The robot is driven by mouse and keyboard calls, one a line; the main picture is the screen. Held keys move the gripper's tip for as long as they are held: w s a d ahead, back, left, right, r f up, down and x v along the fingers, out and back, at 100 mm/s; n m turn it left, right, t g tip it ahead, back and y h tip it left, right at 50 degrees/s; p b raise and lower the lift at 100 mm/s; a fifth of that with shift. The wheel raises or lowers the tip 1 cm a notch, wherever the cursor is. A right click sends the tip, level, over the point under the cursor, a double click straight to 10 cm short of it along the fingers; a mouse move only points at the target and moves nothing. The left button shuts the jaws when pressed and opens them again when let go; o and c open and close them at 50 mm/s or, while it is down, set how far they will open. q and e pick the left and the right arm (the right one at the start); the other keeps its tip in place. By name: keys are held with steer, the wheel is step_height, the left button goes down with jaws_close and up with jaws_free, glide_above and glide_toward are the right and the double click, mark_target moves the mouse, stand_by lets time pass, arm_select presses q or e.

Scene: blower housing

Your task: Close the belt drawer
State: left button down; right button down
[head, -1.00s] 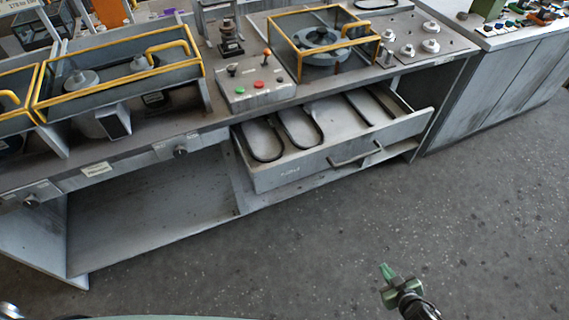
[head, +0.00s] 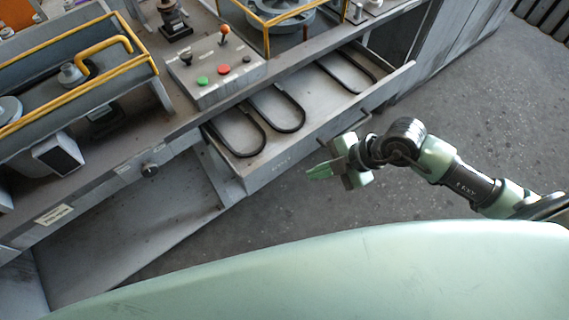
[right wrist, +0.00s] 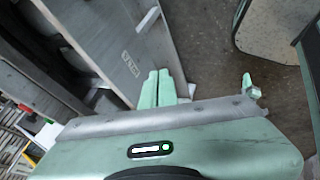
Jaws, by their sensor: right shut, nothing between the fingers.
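The belt drawer (head: 268,172) is pulled out from under the workbench, with dark belts (head: 276,108) lying in it. Its front panel also shows in the right wrist view (right wrist: 112,45), with a small label and part of the handle (right wrist: 148,19). My right gripper (head: 320,172) is shut and empty, just in front of the drawer's front panel, below and left of the handle. In the right wrist view its green fingers (right wrist: 158,88) lie together beside the panel. I cannot tell whether they touch it. My left gripper is not in view.
The workbench carries a control box (head: 215,78) with buttons and levers, and yellow-framed guards (head: 125,45). An open shelf space (head: 130,235) lies left of the drawer. The grey floor (head: 440,100) in front of the drawer is clear.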

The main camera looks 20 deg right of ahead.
mark_target(249, 132)
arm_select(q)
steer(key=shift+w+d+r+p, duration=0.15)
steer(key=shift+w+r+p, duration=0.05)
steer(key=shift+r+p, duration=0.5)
arm_select(e)
steer(key=shift+w+a+f, duration=2.8)
steer(key=shift+w+f, duration=0.2)
steer(key=shift+w, duration=0.05)
